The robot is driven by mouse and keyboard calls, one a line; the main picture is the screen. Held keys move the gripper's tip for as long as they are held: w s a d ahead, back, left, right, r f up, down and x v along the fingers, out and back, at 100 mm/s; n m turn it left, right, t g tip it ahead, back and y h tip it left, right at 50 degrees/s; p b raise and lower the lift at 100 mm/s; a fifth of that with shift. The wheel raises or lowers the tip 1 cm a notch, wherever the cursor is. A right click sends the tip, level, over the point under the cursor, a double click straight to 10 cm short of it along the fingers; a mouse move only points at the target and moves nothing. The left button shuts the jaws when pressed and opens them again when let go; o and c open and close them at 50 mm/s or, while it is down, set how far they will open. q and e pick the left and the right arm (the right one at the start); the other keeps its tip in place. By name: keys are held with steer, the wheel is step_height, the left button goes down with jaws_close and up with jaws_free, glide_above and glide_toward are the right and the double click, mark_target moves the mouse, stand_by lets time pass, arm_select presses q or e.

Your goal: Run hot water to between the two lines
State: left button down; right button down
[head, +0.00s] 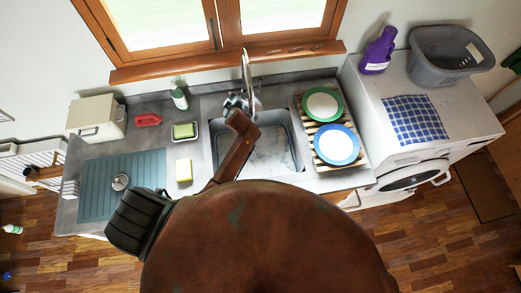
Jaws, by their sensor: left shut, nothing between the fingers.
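The chrome tap (247,72) rises behind the sink (291,128), below the window. My left gripper (237,102) is at the tap's base, small and partly merged with the metal behind it. It is shut with nothing between its fingers. I cannot tell whether it touches the tap or a handle. The sink's grey basin floor looks patchy; I cannot tell whether water lies in it or runs from the spout. I cannot make out the two lines. My left arm hides the basin's left part. My right gripper is not in view.
A green sponge (184,131), yellow sponge (184,170), green bottle (179,98) and red item (147,119) stand left of the sink. A rack (309,136) with two plates is on its right. A purple bottle (379,50) and grey basket (447,62) stand farther right.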

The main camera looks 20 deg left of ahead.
arm_select(q)
steer(key=shift+w+a+r+p, duration=0.75)
steer(key=shift+w+r+p, duration=0.25)
steer(key=shift+r, duration=1.1)
steer(key=f+b, duration=0.1)
steer(key=s+d+f+b, duration=0.1)
steer(key=f, duration=0.1)
steer(key=s+f+b, duration=0.1)
steer(key=shift+s+d+f, duration=0.1)
steer(key=shift+d+f, duration=0.1)
steer(key=shift+d, duration=0.05)
